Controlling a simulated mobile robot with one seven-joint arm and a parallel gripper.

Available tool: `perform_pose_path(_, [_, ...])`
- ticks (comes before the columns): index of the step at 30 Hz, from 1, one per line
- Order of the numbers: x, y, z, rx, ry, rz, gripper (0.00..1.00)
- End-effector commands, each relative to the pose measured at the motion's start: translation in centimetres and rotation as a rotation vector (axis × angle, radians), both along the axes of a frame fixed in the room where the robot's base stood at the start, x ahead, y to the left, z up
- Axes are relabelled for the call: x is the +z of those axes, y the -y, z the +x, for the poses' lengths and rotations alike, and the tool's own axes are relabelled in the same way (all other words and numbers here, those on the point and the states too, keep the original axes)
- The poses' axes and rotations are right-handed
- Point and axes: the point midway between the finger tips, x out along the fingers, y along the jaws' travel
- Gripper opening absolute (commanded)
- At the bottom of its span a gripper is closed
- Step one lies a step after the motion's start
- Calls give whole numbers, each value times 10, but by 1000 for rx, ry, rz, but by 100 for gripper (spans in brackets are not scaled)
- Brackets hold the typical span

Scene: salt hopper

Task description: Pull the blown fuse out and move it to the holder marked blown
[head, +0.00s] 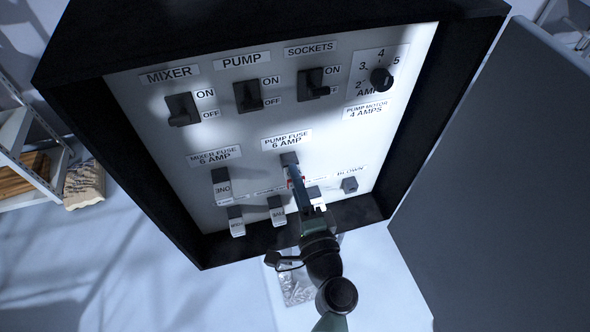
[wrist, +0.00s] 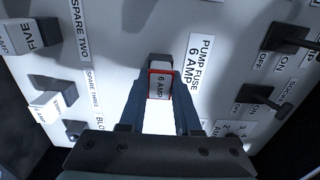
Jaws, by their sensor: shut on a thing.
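My gripper (wrist: 160,98) is shut on a fuse (wrist: 159,85) with a red edge and a "6 AMP" label, in front of the panel by the "PUMP FUSE 6 AMP" plate (head: 287,140). In the head view the gripper (head: 296,180) hides most of the fuse. A dark holder (head: 289,159) shows just above the fingertips. I cannot tell whether the fuse is still seated in it or clear of it. The holder marked blown (head: 349,185) is a small dark block to the right and looks empty; in the wrist view it is at lower left (wrist: 75,128).
The mixer fuse (head: 222,188) sits left of my gripper. Spare fuses (head: 236,222) and (head: 277,212) stand below. Switches (head: 248,97) and a dial (head: 381,79) are above. The dark cabinet rim (head: 170,190) surrounds the panel, and the grey door (head: 490,170) stands at right.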

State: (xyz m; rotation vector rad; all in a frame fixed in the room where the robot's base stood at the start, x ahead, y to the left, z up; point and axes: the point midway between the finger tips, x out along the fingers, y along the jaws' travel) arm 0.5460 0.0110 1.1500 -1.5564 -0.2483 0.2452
Motion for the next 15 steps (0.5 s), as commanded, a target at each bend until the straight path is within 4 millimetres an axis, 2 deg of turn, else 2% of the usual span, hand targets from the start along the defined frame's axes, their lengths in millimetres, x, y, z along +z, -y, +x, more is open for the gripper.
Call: perform_pose_path(15, [0,4,-9,-2,0,0,0])
